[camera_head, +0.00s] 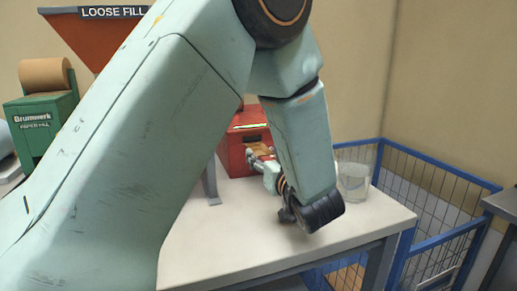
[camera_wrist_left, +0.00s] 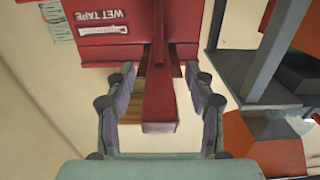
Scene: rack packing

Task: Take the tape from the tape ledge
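The red tape machine (camera_head: 245,138), marked WET TAPE in the left wrist view (camera_wrist_left: 100,52), stands on the pale table, partly hidden by my left arm. In the left wrist view a red bar (camera_wrist_left: 160,110) sticks out from it, with a brown patch (camera_wrist_left: 178,84) behind the bar that looks like the tape on its ledge. The brown also shows small in the head view (camera_head: 257,150). My left gripper (camera_wrist_left: 160,78) is open, one finger on each side of the bar. I cannot tell whether the fingers touch anything. My right gripper is not in view.
A clear bucket-like container (camera_head: 353,183) stands at the table's right corner. A blue wire cage (camera_head: 437,200) is beyond the table edge. The green paper-fill machine (camera_head: 42,122) and orange loose-fill hopper (camera_head: 85,40) are at left. The front of the tabletop (camera_head: 225,250) is bare.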

